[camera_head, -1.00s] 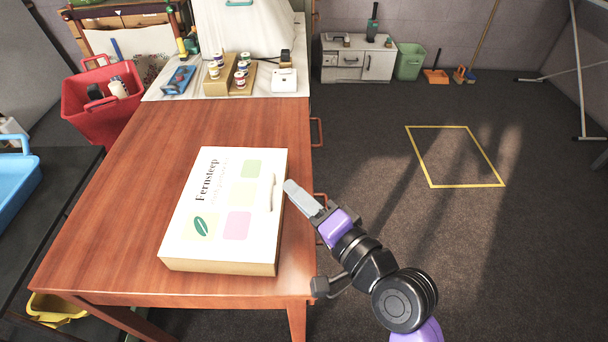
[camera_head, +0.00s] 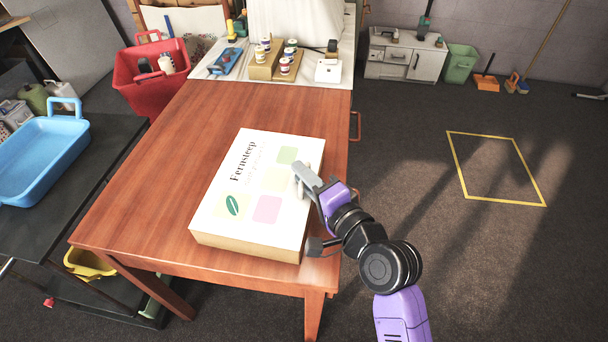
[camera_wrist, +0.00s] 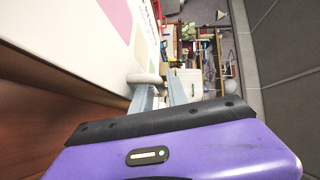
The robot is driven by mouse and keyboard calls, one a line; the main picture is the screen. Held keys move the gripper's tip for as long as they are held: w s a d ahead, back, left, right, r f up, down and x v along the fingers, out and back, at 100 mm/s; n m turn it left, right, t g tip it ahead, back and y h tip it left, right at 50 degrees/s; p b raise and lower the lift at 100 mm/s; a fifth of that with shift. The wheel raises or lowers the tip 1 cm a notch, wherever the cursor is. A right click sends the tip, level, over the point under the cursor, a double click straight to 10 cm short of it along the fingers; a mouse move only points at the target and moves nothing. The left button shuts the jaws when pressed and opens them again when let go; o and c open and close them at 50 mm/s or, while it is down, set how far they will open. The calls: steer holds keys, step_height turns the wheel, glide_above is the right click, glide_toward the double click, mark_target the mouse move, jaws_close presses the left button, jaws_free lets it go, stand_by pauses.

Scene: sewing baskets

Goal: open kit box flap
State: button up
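The kit box (camera_head: 230,185) is a white box with "Fernsteep" printed on its lid, and it lies closed on the wooden table. A small pale handle (camera_head: 297,186) stands on the lid near its right edge. My gripper (camera_head: 303,172) is at this handle from the right, and its fingers partly cover it. In the wrist view, my two grey fingers (camera_wrist: 161,88) are apart with a gap between them. The handle (camera_wrist: 143,78) is at the tip of the left finger; whether they touch I cannot tell.
The wooden table (camera_head: 150,190) is bare left of the box. A red basket (camera_head: 150,90) and a blue tray (camera_head: 45,160) are to the left. Open floor (camera_head: 400,170) lies to the right.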

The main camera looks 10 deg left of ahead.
jaws_close()
stand_by(1.4)
